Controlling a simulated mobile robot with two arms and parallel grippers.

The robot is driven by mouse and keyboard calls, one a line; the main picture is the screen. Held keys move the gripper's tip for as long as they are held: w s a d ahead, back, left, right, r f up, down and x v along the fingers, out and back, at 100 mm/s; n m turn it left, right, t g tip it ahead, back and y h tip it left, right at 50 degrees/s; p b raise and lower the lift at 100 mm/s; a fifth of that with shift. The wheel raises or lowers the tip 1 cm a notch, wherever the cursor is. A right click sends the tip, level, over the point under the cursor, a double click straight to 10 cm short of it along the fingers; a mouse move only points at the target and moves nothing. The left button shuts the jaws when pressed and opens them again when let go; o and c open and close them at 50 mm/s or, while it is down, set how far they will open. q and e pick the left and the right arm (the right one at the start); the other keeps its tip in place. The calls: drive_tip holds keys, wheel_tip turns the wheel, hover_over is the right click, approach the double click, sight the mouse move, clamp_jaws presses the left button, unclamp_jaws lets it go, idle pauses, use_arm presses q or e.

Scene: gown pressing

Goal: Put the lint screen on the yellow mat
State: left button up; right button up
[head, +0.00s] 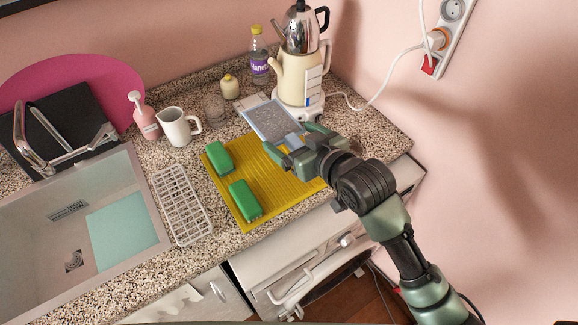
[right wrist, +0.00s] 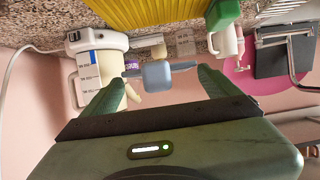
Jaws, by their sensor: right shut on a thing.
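The lint screen (head: 271,119) is a flat grey mesh panel with a light frame and a blue-grey grip tab. My right gripper (head: 294,143) is shut on that tab. The panel extends beyond the fingers toward the back, over the far edge of the yellow mat (head: 268,203). In the right wrist view the tab (right wrist: 157,75) sits between the two fingers (right wrist: 155,84), and the screen looks almost edge-on. I cannot tell exactly how high it is above the mat. My left gripper is not in view.
Two green sponges (head: 244,200) (head: 218,157) lie on the mat's left part. A kettle with a teapot (head: 294,80) stands behind the screen. A white rack (head: 182,204), pitcher (head: 176,127) and sink (head: 40,215) are left. The mat's middle and right are bare.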

sight(292, 176)
wheel_tip(292, 176, down, 11)
drive_tip(key=shift+f+p, duration=0.2)
drive_tip(key=shift+p, duration=0.1)
drive_tip(key=shift+f, duration=0.1)
drive_tip(key=o, duration=1.4)
drive_tip(key=b+v, duration=0.1)
drive_tip(key=v, duration=1.1)
